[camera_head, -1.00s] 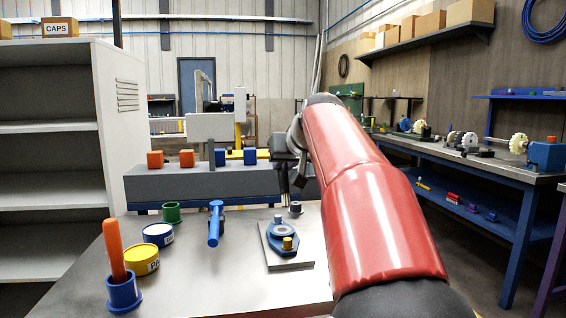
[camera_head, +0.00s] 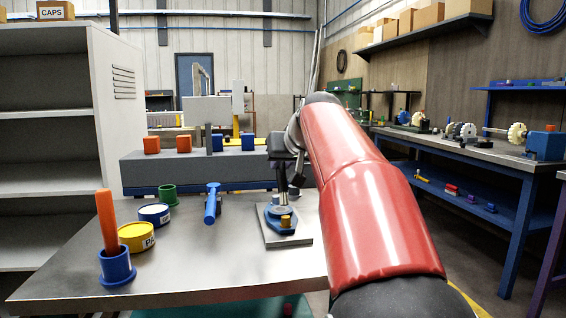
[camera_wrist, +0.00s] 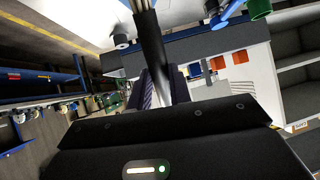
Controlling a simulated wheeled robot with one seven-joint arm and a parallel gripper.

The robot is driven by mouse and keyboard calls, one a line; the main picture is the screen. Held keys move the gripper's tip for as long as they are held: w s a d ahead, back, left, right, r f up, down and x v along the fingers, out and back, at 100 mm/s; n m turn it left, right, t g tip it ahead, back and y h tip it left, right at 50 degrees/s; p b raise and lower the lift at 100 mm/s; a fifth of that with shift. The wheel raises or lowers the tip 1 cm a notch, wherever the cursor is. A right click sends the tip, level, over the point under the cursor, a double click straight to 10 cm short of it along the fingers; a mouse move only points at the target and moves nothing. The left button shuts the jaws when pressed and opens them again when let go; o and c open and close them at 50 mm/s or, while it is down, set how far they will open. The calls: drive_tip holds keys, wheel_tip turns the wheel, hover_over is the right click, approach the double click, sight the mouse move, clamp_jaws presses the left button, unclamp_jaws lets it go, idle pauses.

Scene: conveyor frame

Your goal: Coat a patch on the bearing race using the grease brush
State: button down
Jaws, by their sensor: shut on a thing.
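My gripper (camera_head: 285,160) is partly hidden by my red arm. It is shut on the brush (camera_head: 283,183), a dark, thin rod pointing down. In the wrist view the brush (camera_wrist: 152,50) stands out between the two fingers (camera_wrist: 166,88), its tip outside the picture. In the head view its lower end is at the bearing race (camera_head: 277,210), a silver ring in a blue housing on a grey plate (camera_head: 292,240). I cannot tell whether the bristles touch the ring. A brass-coloured knob (camera_head: 286,221) stands at the front of the housing.
On the steel table (camera_head: 200,265) stand a blue cup (camera_head: 116,267) with an orange-handled tool, a yellow tin (camera_head: 137,237), a white-lidded blue tin (camera_head: 154,214), a green cup (camera_head: 168,195) and a blue T-shaped tool (camera_head: 211,204). A conveyor frame (camera_head: 200,169) runs behind.

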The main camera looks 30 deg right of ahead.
drive_tip(key=shift+f+b, duration=0.7)
drive_tip(key=shift+f, duration=0.1)
